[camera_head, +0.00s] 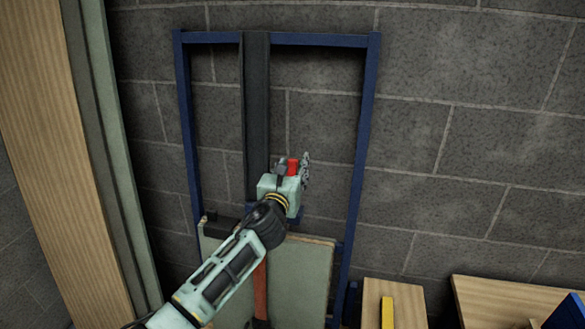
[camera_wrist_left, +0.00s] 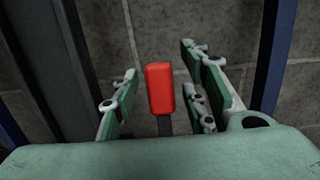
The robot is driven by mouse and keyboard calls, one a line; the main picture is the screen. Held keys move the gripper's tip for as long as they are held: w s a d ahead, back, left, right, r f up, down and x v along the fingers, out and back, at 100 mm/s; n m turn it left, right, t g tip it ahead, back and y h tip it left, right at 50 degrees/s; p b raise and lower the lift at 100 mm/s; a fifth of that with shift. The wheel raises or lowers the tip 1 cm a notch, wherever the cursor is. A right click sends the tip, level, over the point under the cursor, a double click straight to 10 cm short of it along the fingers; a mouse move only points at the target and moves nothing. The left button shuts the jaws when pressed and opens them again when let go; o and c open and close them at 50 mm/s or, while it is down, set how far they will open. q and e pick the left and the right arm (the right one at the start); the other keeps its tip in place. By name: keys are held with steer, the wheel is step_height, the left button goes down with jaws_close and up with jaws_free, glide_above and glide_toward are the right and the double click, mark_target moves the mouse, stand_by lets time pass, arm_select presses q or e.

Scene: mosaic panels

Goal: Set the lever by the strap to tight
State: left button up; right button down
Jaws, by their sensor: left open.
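The lever shows as a red block-shaped handle (camera_head: 293,167) on a dark stem, in front of the blue frame's opening. In the left wrist view the red lever handle (camera_wrist_left: 160,88) stands between the two fingers, with a gap on each side. My left gripper (camera_head: 292,168) is open around the handle and does not visibly touch it; it also shows in the left wrist view (camera_wrist_left: 162,90). An orange-red strap (camera_head: 261,292) runs down the front of the green-grey panel, partly hidden by my left arm. The lever's base is hidden by my gripper. My right gripper is not in view.
A blue frame (camera_head: 366,150) with a dark upright post (camera_head: 256,110) stands against the grey block wall (camera_head: 440,110). A green-grey panel (camera_head: 305,280) leans below. Wooden surfaces with a yellow bar (camera_head: 387,313) and a blue piece (camera_head: 568,313) lie at lower right.

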arm_select(q)
steer(key=shift+w, duration=0.15)
steer(key=shift+c, duration=0.6)
jaws_close()
